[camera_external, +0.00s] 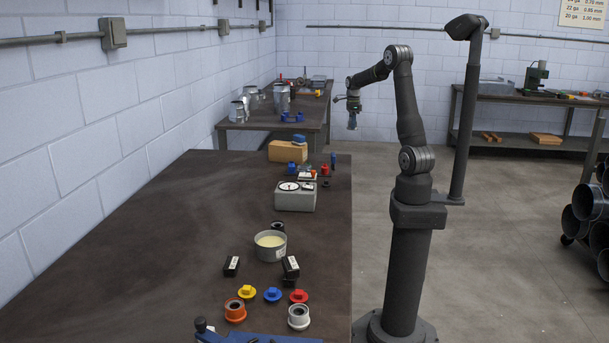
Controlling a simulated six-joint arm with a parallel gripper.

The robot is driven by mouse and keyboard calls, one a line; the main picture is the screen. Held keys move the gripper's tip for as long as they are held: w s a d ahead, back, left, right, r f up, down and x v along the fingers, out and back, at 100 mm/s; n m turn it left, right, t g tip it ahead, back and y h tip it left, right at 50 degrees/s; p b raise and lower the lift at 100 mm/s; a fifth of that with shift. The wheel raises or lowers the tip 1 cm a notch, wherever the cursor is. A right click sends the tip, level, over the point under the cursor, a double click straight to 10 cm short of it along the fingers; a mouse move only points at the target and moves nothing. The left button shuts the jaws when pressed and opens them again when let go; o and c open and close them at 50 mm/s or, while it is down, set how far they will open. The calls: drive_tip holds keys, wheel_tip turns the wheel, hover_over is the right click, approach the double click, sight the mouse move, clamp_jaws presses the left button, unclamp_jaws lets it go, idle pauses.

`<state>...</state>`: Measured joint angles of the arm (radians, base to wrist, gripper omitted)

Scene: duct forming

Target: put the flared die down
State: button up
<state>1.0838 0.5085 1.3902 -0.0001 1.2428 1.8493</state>
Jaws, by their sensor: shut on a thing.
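My gripper (353,112) hangs down at the end of my arm, in the air right of the workbenches. It is shut on a small grey-blue piece (352,123), which I take to be the flared die. The piece is held upright, clear of any surface, with open floor behind it in the picture. It is too small to make out its flare, and the fingers hide its upper part.
The near dark workbench (140,250) bears a grey scale (295,200), a tub (270,246), colored pieces and a cardboard box (287,151). A farther bench (240,125) holds metal duct pieces. The near bench's left part is clear. A thick post stands right of my arm.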

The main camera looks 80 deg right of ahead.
drive_tip(key=w+f, duration=0.3)
drive_tip(key=f, duration=0.1)
drive_tip(key=w+a+f, duration=0.1)
drive_tip(key=w+f, duration=0.7)
drive_tip(key=shift+a, duration=0.2)
drive_tip(key=shift+w+f, duration=0.1)
drive_tip(key=shift+f, duration=1.85)
drive_tip(key=shift+f, duration=0.2)
drive_tip(key=o, duration=1.3)
drive_tip(key=shift+o, duration=0.2)
